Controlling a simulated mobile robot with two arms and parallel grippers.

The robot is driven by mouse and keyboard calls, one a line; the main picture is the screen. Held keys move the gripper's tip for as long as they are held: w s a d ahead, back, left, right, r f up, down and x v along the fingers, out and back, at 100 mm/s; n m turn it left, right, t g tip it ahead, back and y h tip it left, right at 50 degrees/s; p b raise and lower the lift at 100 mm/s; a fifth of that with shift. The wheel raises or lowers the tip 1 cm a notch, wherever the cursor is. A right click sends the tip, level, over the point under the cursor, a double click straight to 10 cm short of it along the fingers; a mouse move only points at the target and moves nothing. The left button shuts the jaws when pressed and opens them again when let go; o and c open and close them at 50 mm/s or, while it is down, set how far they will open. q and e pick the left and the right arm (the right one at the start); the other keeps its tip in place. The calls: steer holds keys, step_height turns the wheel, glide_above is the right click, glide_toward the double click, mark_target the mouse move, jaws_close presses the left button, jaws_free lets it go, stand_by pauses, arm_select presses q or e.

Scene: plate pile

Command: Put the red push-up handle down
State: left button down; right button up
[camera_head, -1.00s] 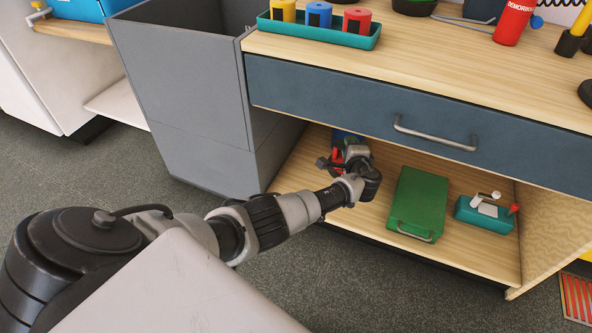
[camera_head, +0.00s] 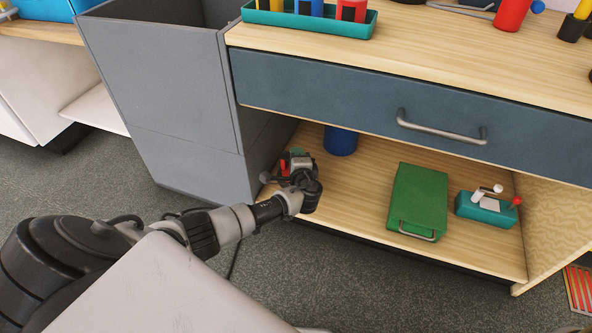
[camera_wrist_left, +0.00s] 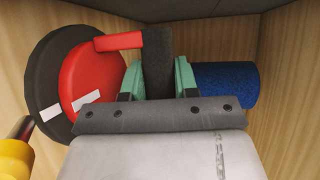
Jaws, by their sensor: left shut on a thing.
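The red push-up handle (camera_wrist_left: 118,41) shows in the left wrist view as a red bar joined to a dark grip. My left gripper (camera_wrist_left: 158,78) is shut on that dark grip, between its two teal fingers. In the head view, the gripper (camera_head: 297,158) is inside the low shelf near its left side, and a small red part of the handle (camera_head: 284,164) shows beside it. The handle's lower part is hidden, so I cannot tell whether it touches the shelf board. My right gripper is not in view.
A blue cylinder (camera_head: 340,140) stands behind on the wooden shelf (camera_head: 352,195). A green case (camera_head: 418,200) and a teal device with levers (camera_head: 487,209) are at right. Red (camera_wrist_left: 90,72) and black (camera_wrist_left: 52,75) discs are close at left. A drawer (camera_head: 350,115) hangs above.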

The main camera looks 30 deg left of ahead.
mark_target(279, 172)
arm_select(q)
steer(key=shift+f+b, duration=1.45)
steer(key=shift+f, duration=0.15)
steer(key=shift+f+b, duration=0.3)
steer(key=shift+f, duration=0.05)
steer(key=shift+r, duration=0.1)
steer(key=c, duration=1.3)
jaws_free()
steer(key=shift+f, duration=0.3)
steer(key=o, duration=0.5)
steer(key=shift+r, duration=0.1)
steer(key=shift+c, duration=0.2)
